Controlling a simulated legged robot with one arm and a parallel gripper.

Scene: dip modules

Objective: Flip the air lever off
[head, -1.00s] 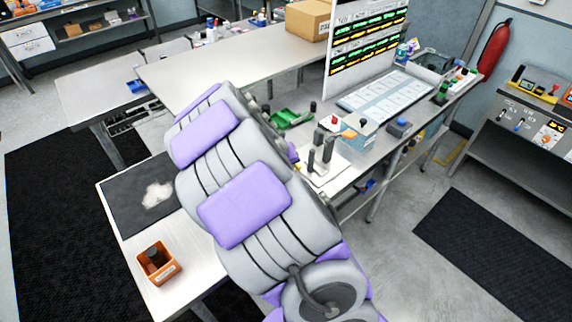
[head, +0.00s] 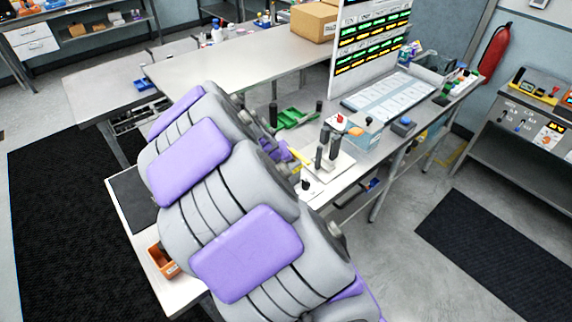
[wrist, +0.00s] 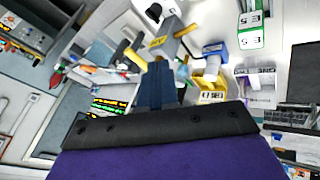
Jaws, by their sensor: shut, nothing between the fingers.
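Several dark upright lever handles (head: 333,146) stand on a pale plate on the workbench, just right of my arm's end in the head view. Grey and yellow parts (wrist: 172,38) lie near the fingertips; contact cannot be told. In the head view my arm hides most of the gripper.
A lit display board (head: 368,45) stands behind. An orange bin (head: 163,262) is partly hidden by my arm.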

